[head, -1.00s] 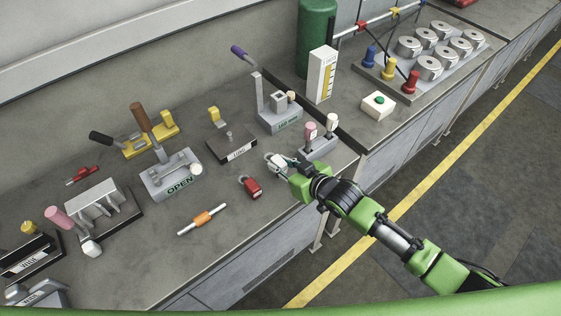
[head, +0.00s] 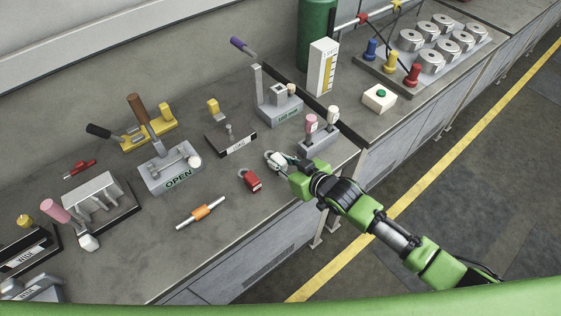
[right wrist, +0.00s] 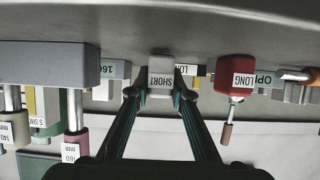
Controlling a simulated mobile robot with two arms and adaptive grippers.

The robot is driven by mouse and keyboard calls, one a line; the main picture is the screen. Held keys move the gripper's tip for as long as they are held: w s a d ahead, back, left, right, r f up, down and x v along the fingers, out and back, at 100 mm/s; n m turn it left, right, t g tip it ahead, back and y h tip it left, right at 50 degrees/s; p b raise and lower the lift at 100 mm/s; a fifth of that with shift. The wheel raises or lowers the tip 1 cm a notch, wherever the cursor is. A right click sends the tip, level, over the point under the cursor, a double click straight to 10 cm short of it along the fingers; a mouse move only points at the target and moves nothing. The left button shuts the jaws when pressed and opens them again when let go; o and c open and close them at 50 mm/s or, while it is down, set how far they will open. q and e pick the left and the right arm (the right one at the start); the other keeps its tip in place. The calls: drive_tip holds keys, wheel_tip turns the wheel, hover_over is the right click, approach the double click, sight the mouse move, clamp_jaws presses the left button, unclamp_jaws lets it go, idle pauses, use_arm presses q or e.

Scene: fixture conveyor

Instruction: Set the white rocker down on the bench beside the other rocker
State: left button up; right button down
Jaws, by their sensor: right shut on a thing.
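The white rocker (head: 274,158) is between the fingers of my right gripper (head: 288,164), near the front edge of the bench (head: 125,240). In the right wrist view, the gripper (right wrist: 160,92) is shut on this block (right wrist: 161,70), which carries a SHORT label. The red rocker (head: 250,181) lies on the bench to the left of it, a small gap away. It also shows in the right wrist view (right wrist: 236,68) with a LONG label. I cannot tell whether the white rocker touches the bench. My left gripper is not in view.
A fixture with pink and white knobs (head: 318,146) stands close to the right of the gripper. A LONG-labelled block (head: 231,144) stands behind the rockers. An orange-banded rod (head: 201,213) lies to the front left. Bare bench surrounds the red rocker.

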drive_tip(key=shift+f, duration=0.3)
drive_tip(key=c, duration=1.7)
unclamp_jaws()
drive_tip(key=v, duration=1.2)
